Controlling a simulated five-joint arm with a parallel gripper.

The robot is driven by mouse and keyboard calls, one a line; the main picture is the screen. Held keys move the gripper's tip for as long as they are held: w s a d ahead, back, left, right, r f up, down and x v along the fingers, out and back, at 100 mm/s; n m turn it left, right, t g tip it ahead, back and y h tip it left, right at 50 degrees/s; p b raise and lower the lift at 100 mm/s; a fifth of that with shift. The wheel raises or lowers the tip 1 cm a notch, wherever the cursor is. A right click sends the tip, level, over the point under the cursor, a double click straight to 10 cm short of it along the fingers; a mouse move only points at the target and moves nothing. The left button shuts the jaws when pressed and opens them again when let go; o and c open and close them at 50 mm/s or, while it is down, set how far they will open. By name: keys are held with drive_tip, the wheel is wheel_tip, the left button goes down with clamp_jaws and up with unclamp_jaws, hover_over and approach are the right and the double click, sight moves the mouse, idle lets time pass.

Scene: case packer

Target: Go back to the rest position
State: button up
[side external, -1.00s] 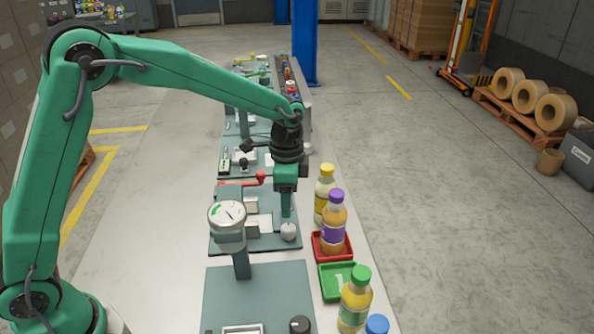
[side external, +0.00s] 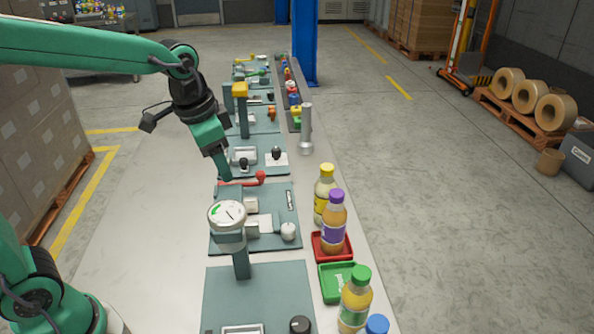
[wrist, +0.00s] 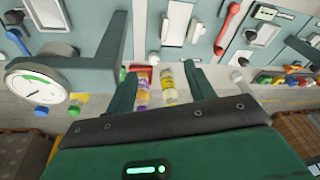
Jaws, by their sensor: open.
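Bottles with a purple and a yellow cap show beyond the gap, farther off. The fingertips are near the red-handled lever (side external: 258,179) in the side view, but I cannot tell whether they touch it. The station with the round white knob (side external: 288,231) stands clear of my gripper.
A dial gauge (side external: 227,216) on a post rises in front of my gripper. A purple-capped bottle (side external: 334,222) stands in a red tray (side external: 318,248), beside an empty green tray (side external: 336,283). A yellow-capped bottle (side external: 323,195) and a green-capped bottle (side external: 354,300) stand nearby. A metal cylinder (side external: 306,130) stands farther back.

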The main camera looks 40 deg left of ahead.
drive_tip(key=s+a+n+t, duration=0.1)
drive_tip(key=s+a+n, duration=0.1)
drive_tip(key=s, duration=0.4)
drive_tip(key=s+a+n+t, duration=0.2)
drive_tip(key=s+n, duration=0.1)
drive_tip(key=s, duration=0.4)
drive_tip(key=shift+r, duration=0.45)
idle(0.5)
